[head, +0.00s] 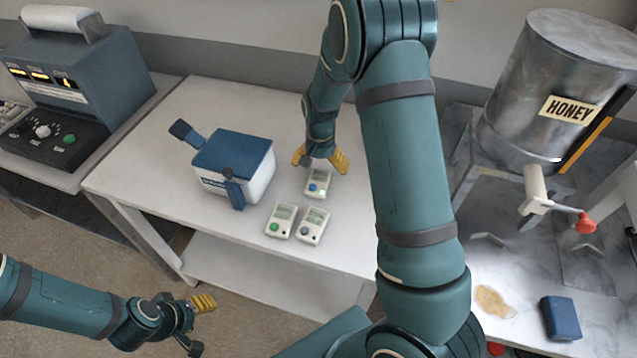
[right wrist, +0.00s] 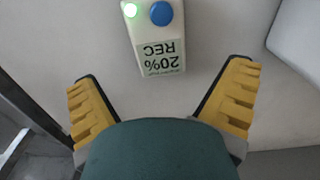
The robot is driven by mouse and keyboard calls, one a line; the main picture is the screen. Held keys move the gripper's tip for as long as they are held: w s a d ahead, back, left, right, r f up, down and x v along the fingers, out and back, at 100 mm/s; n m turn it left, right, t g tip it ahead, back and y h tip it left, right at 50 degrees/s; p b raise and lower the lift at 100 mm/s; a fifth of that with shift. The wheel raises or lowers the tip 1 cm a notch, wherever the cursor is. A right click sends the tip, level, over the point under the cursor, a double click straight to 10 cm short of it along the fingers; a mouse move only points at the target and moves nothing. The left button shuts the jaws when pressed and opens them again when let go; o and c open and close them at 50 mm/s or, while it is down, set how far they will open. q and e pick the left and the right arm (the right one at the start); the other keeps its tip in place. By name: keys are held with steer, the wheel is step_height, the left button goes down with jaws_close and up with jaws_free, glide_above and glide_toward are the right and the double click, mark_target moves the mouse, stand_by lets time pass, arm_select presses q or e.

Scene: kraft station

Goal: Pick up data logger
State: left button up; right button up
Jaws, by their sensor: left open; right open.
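Three small white data loggers lie on the white table. The back one (head: 318,184) has a blue button and a lit green light. The front left one (head: 281,221) has a green button, and the front right one (head: 312,226) has a grey-blue button. My right gripper (head: 320,160) is open just behind the back logger. In the right wrist view that logger (right wrist: 157,40) reads "20% REC" and lies ahead of the open yellow fingers (right wrist: 160,105), not between their tips. My left gripper (head: 200,318) is open and empty, low at the left, away from the table top.
A white box with a blue lid (head: 233,165) stands left of the loggers on the white table (head: 140,165). A metal honey drum (head: 555,90) with a tap is at the right. A blue block (head: 560,318) and an amber spill (head: 493,302) lie at the lower right. A machine (head: 85,75) stands at the left.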

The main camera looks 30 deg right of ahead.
mark_target(320, 176)
step_height(320, 176, down, 5)
steer(key=shift+r, duration=0.2)
steer(key=c, duration=1.3)
steer(key=shift+r, duration=0.2)
